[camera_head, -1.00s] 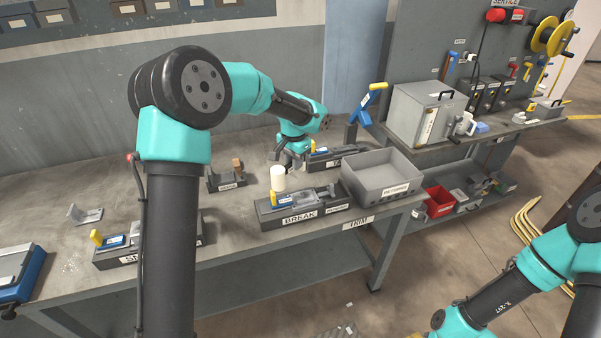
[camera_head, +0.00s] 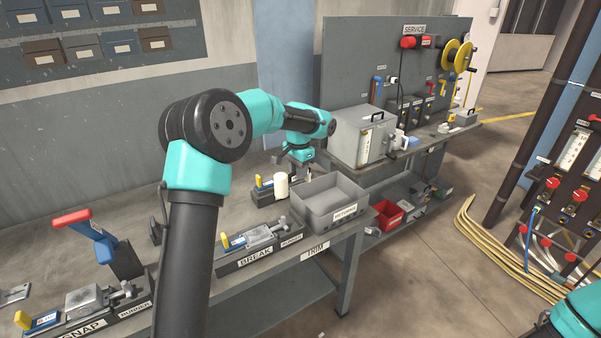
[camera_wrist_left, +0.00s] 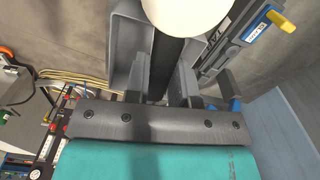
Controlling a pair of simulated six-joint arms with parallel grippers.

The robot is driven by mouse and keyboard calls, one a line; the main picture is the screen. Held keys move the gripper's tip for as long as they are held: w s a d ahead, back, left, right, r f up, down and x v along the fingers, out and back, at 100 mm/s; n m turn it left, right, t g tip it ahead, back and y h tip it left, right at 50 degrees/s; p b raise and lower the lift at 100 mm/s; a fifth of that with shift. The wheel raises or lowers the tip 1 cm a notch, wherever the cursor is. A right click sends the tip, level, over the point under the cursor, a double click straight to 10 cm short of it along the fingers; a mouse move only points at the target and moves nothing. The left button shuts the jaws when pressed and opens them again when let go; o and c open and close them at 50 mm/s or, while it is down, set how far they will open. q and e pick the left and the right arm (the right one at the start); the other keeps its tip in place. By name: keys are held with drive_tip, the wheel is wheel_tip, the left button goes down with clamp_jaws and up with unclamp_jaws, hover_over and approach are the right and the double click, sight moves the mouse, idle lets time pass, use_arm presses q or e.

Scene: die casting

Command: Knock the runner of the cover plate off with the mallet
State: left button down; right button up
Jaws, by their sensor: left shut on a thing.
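My left gripper (camera_head: 300,168) is shut on the mallet. The mallet's white head (camera_head: 281,185) hangs beside the gripper, above the bench behind the BREAK fixture (camera_head: 232,268). In the left wrist view, the black handle (camera_wrist_left: 166,62) runs between the fingers and the white head (camera_wrist_left: 188,12) is at the top edge. A grey casting (camera_head: 262,236), seemingly the cover plate, lies in the BREAK fixture, with its runner side towards the RUNNER label. The mallet is apart from it. The runner's exact shape is too small to tell. My right gripper is out of view.
A grey bin (camera_head: 315,222) stands right of the BREAK fixture. Another fixture (camera_head: 262,195) with a yellow-tipped lever is behind. The SNAP fixture (camera_head: 120,318), holding a casting, and a red-handled blue lever (camera_head: 95,238) are at the left. A shelf bench (camera_head: 435,137) stands beyond.

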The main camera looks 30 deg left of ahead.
use_arm(q)
drive_tip(key=shift+f, duration=0.95)
idle(0.5)
drive_tip(key=shift+f, duration=0.1)
idle(1.5)
idle(1.7)
drive_tip(key=shift+f, duration=0.1)
wheel_tip(320, 180, down, 9)
drive_tip(key=shift+r, duration=4.35)
